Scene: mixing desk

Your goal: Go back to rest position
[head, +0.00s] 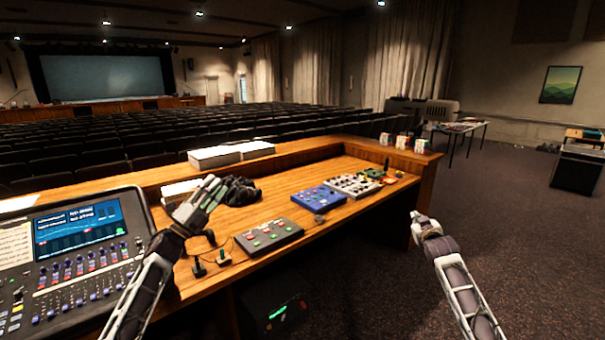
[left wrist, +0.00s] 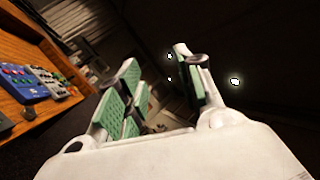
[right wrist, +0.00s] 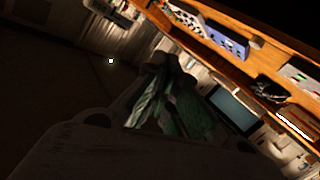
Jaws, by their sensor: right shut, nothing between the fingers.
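My left gripper (head: 212,188) is above the left part of the wooden desk (head: 290,182), close to the black crumpled item in the head view. In the left wrist view its green-padded fingers (left wrist: 158,85) stand apart with nothing between them. My right gripper (head: 418,220) is off the desk's right end, over the carpet, and its fingers are hard to make out there. In the right wrist view its fingers (right wrist: 168,90) are dark and together, with nothing held.
A mixing console (head: 75,255) stands at the left. A grey button box (head: 268,235), a blue box (head: 318,198) and a white box (head: 354,185) lie on the desk. A black crumpled item (head: 241,190) and small joysticks (head: 222,257) are near my left gripper.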

